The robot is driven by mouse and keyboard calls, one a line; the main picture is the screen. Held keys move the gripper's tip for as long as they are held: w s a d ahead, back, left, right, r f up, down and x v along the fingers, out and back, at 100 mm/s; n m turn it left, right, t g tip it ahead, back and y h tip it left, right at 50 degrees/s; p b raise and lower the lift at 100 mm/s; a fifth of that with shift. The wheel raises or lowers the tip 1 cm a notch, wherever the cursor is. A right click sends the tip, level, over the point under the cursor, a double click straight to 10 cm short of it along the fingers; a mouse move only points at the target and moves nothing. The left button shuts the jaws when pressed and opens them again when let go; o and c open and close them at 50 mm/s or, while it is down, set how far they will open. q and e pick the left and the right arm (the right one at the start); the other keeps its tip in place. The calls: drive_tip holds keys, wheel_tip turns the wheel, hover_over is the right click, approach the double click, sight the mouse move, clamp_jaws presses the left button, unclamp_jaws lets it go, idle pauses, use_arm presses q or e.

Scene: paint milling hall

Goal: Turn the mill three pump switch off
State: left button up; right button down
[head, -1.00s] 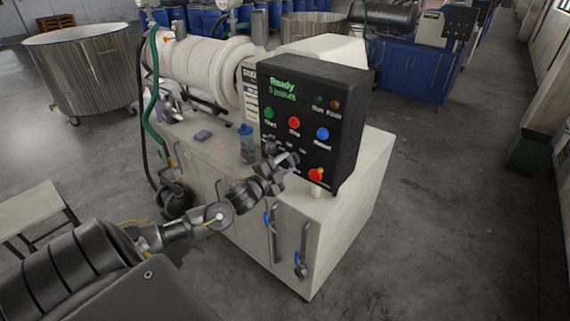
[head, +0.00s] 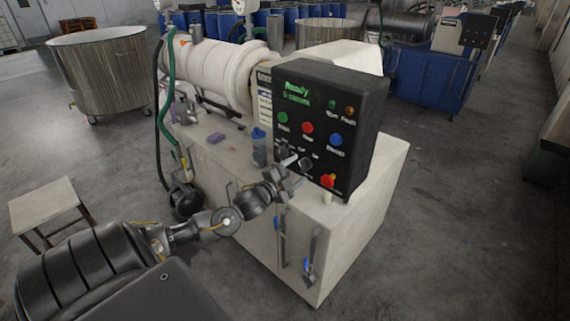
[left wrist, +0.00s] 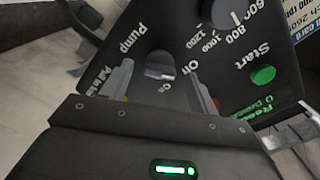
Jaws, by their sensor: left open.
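The mill's black control box (head: 360,115) stands on a pale cabinet, and its display reads Ready. The pump switch, a dark rotary knob (head: 305,164), is on its lower front. In the left wrist view the pump switch (left wrist: 162,65) shows up close, with Pump and On printed around it. I cannot tell surely which mark its handle points to. My left gripper (head: 292,172) is in front of the lower panel, just left of and below the switch. In the left wrist view its two fingers are apart, one on each side of the switch, with no clear contact. My right gripper is not in view.
A speed knob (left wrist: 228,12) and the green Start button (left wrist: 263,74) are near the switch. A red emergency button (head: 327,181) sits to its lower right. A blue-capped bottle (head: 259,148) stands on the cabinet behind my gripper. A low stool (head: 48,205) is at left.

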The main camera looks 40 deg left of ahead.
use_arm(q)
drive_tip(key=s+b, duration=0.2)
drive_tip(key=s, duration=0.7)
drive_tip(key=shift+s, duration=0.4)
drive_tip(key=shift+d, duration=0.1)
